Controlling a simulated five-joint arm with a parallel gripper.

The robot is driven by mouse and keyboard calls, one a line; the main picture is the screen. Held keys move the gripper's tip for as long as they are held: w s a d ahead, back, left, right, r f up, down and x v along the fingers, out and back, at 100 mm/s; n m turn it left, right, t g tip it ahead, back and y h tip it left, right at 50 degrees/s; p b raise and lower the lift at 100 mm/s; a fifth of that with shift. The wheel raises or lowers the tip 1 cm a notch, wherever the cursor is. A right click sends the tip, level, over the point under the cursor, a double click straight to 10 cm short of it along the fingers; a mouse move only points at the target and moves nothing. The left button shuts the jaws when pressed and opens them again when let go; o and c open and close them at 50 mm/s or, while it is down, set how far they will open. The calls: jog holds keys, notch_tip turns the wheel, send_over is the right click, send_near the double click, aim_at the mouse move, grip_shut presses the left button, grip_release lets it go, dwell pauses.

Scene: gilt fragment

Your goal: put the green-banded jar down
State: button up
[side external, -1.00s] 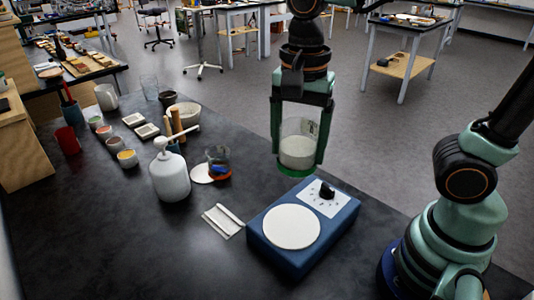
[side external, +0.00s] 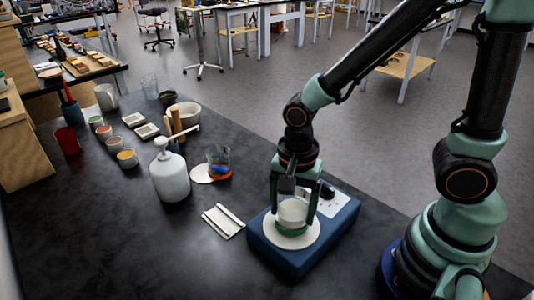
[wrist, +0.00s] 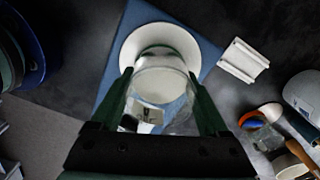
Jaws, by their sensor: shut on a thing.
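The green-banded jar (side external: 292,214) is clear glass with pale contents and a green band near its base. It stands upright between the fingers of my gripper (side external: 293,212), which is shut on it. The jar is over the white round plate (side external: 307,243) of the blue device (side external: 268,254), near the plate's middle. I cannot tell whether its base touches the plate. In the wrist view the jar (wrist: 160,88) sits between both fingers, with the plate (wrist: 158,34) behind it.
A white folded piece (side external: 223,221) lies left of the device. A white pump bottle (side external: 170,178) and a glass beaker (side external: 218,158) stand farther back left. Small colour pots (side external: 127,158) and a red cup (side external: 67,141) are at the far left. The front-left bench is clear.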

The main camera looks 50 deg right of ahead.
jog(key=shift+f, duration=0.1)
jog(key=o, duration=1.5)
jog(key=shift+f, duration=0.1)
notch_tip(320, 180, up, 12)
jog(key=shift+w+d+r+n+t, duration=0.4)
jog(key=shift+d+r+n+t, duration=0.5)
jog(key=shift+d+n, duration=1.05)
jog(key=shift+w+d+r+n+t, duration=0.45)
jog(key=shift+d+r+n+t, duration=0.7)
jog(key=shift+n, duration=1.45)
jog(key=shift+w+d+r+n+t, duration=0.4)
jog(key=shift+d+n+t, duration=0.35)
jog(key=shift+d+n, duration=1.35)
jog(key=shift+a, duration=0.2)
